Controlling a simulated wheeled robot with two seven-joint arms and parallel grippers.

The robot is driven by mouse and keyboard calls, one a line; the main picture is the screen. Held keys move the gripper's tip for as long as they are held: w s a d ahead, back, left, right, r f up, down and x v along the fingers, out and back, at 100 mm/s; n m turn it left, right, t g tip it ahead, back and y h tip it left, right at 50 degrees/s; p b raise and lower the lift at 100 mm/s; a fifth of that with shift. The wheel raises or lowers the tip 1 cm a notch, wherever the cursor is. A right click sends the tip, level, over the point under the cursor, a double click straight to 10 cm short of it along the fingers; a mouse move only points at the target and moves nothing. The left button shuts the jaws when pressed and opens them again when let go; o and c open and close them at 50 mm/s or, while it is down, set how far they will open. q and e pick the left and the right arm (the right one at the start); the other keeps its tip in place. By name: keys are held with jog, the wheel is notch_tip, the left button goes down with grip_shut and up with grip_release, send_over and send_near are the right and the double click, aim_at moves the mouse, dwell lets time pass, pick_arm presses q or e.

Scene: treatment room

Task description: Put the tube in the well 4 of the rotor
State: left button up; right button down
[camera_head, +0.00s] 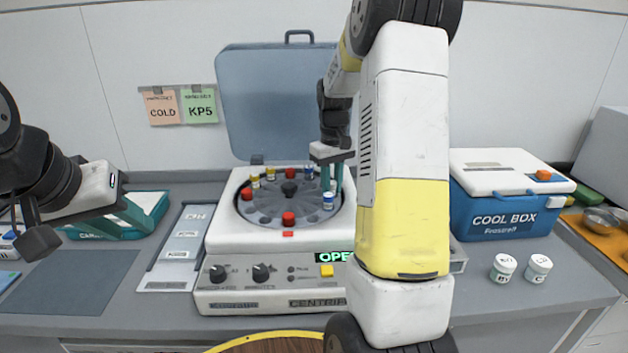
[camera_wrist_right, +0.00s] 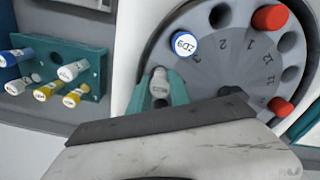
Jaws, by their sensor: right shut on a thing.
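The rotor (camera_head: 262,205) sits in the open centrifuge (camera_head: 225,262), with colour-capped tubes around its rim. My right gripper (camera_head: 332,180) points down over the rotor's right side. In the right wrist view its teal fingers (camera_wrist_right: 159,92) are shut on a grey-white capped tube (camera_wrist_right: 159,78) at the rotor's rim. That tube is beside the blue-capped tube (camera_wrist_right: 184,44), with a dark well close by. How deep the held tube sits is hidden, and its well number is not readable. My left gripper (camera_head: 125,215) appears open and empty at the left, above the bench.
In the right wrist view a teal rack (camera_wrist_right: 92,72) holds several tubes. The blue lid (camera_head: 275,95) stands raised behind the rotor. A cool box (camera_head: 490,210) and two white jars (camera_head: 503,267) stand at the right. A dark mat (camera_head: 70,280) lies clear at the left.

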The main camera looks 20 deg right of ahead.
jog(key=c, duration=1.5)
grip_release()
jog(key=shift+f, duration=0.1)
notch_tip(320, 180, up, 11)
jog(key=s+a+r+t+y, duration=0.1)
jog(key=s+a+r+t, duration=0.15)
jog(key=s, duration=0.25)
jog(key=s+a+r+t, duration=0.1)
jog(key=s+a+r, duration=0.3)
jog(key=s, duration=0.2)
jog(key=s+a+f+m+t, duration=0.1)
jog(key=s+a, duration=0.2)
jog(key=s, duration=0.3)
jog(key=s+a+f+m+t+y, duration=0.1)
jog(key=s+a+f, duration=0.1)
jog(key=s, duration=0.5)
jog(key=shift+a+t, duration=0.35)
jog(key=shift+a, duration=0.5)
